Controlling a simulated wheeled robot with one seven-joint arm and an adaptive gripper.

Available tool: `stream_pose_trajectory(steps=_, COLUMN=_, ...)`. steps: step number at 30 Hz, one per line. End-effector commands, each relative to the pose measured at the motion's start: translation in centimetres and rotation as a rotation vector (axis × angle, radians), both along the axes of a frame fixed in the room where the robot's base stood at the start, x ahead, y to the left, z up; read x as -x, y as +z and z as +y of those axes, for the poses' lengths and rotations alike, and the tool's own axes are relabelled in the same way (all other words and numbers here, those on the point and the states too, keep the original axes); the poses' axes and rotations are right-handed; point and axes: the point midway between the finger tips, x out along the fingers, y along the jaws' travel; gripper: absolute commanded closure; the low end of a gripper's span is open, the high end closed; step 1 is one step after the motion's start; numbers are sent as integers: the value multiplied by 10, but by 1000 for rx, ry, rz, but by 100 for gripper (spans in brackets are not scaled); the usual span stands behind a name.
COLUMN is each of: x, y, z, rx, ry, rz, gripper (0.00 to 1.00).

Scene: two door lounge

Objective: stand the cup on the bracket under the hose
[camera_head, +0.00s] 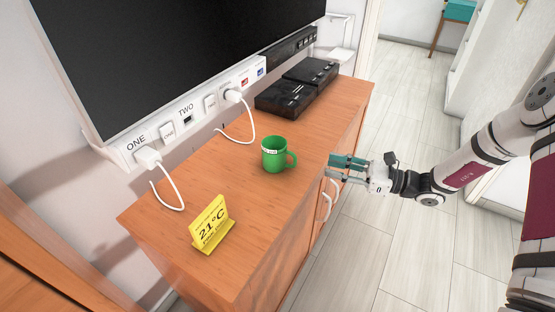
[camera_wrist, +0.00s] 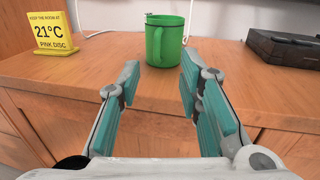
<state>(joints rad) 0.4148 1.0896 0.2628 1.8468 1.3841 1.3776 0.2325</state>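The green cup (camera_head: 273,155) stands upright on the wooden cabinet near its front edge, its handle toward my gripper. My gripper (camera_head: 337,168) is open and empty, just in front of the cabinet edge, apart from the cup. A white wall fitting with a small shelf (camera_head: 341,55), possibly the bracket, is at the cabinet's far end. I cannot clearly make out a hose there.
A yellow 21°C sign (camera_head: 212,226) stands on the near end of the cabinet top (camera_head: 215,165). Black boxes (camera_head: 290,95) lie toward the far end. White cables from the wall strip (camera_head: 190,118) hang onto the top behind the cup. The floor (camera_head: 395,110) right of the cabinet is clear.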

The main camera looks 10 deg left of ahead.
Motion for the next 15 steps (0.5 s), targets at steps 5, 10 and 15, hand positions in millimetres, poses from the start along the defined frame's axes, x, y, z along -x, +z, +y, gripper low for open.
stream_pose_trajectory(steps=5, x=-4, y=1, z=36, rx=0, ry=5, rz=-1, gripper=67)
stream_pose_trajectory(steps=10, x=-8, y=1, z=56, rx=1, ry=3, rz=-2, gripper=67)
stream_pose_trajectory(steps=15, x=-9, y=1, z=66, rx=1, ry=3, rz=-2, gripper=67)
